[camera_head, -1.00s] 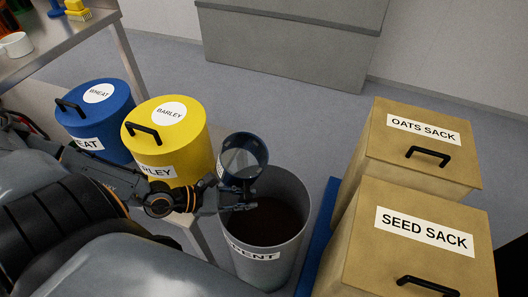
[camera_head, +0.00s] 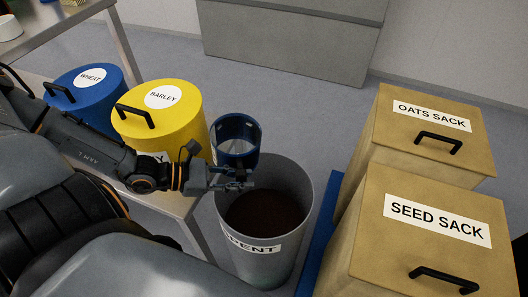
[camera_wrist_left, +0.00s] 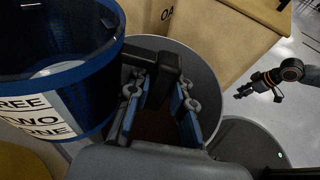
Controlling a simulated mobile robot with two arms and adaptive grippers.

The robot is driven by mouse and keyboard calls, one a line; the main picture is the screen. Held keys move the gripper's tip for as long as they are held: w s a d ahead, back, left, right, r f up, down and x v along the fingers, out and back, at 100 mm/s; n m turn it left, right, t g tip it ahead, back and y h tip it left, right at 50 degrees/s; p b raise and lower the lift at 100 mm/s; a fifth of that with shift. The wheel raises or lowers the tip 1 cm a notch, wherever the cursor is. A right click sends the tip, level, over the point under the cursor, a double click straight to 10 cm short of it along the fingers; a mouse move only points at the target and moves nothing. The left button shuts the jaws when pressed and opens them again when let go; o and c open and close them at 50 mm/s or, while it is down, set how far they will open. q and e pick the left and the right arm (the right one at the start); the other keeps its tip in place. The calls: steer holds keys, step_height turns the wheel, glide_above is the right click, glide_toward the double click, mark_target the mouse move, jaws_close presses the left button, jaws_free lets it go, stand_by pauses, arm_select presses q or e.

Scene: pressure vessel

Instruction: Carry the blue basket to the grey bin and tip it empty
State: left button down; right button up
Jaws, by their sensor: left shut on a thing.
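The blue basket (camera_head: 236,142) is a round, dark blue tub, held above the far left rim of the grey bin (camera_head: 304,225). It also shows at the left of the left wrist view (camera_wrist_left: 55,85), with a partly cut-off label. My left gripper (camera_head: 232,180) is shut on its dark handle; the fingers (camera_wrist_left: 160,98) flank that bar in the wrist view. The basket looks roughly upright. Its inside looks pale, and I cannot tell what it holds. The bin is labelled "SPENT", partly hidden, with dark brown matter inside. My right gripper (camera_wrist_left: 243,92) shows small at the wrist view's right; its opening is unclear.
Yellow barley (camera_head: 187,110) and blue wheat (camera_head: 88,88) drums stand on a table left of the bin. Oats sack (camera_head: 400,145) and seed sack (camera_head: 395,240) boxes stand right, by a blue edge (camera_head: 320,235). Open floor (camera_head: 290,105) lies behind the bin.

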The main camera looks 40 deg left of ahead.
mark_target(237, 169)
arm_select(q)
steer(key=shift+w+a+r+n+h+b, duration=0.1)
steer(key=shift+a+r+n+h+b, duration=0.2)
steer(key=shift+n+h+b, duration=0.1)
steer(key=shift+r, duration=0.2)
arm_select(e)
steer(key=r, duration=0.2)
steer(key=w+r, duration=0.1)
steer(key=shift+w+a+r, duration=0.1)
steer(key=shift+w+r, duration=0.1)
steer(key=shift+r, duration=0.15)
arm_select(q)
steer(key=shift+r+p, duration=0.9)
steer(key=shift+p, duration=0.2)
steer(key=shift+r+p, duration=0.6)
steer(key=shift+p, duration=0.05)
arm_select(e)
steer(key=s+f, duration=0.5)
steer(key=f, duration=0.4)
steer(key=shift+s+d+f, duration=0.35)
steer(key=shift+s+d, duration=0.05)
